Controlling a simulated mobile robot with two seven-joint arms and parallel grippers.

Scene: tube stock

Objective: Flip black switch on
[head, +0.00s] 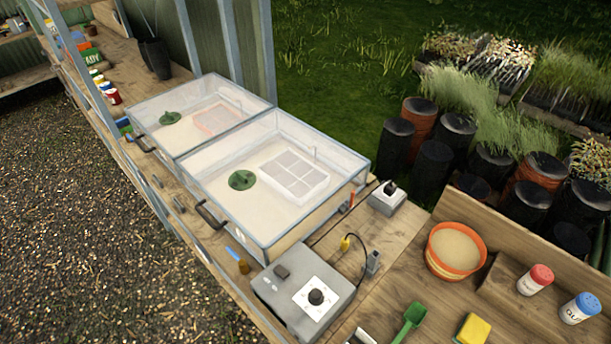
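A grey control box (335,318) stands on the wooden bench in the lower middle of the head view. A small dark switch (282,271) sits on its top at the left. I cannot tell which way it is set. A round black knob (316,297) on a white plate is on the same box, to the right of the switch. A smaller pale box (386,200) with a black knob (390,187) stands farther back on the right. Neither of my grippers is in view.
Two clear-lidded propagator cases (270,180) with dark handles (211,215) stand behind the control box. A yellow plug (346,243) with a black cable lies near it. To the right are an orange pot (455,250), a green scoop (410,320), a yellow sponge (473,329) and two shakers (535,280).

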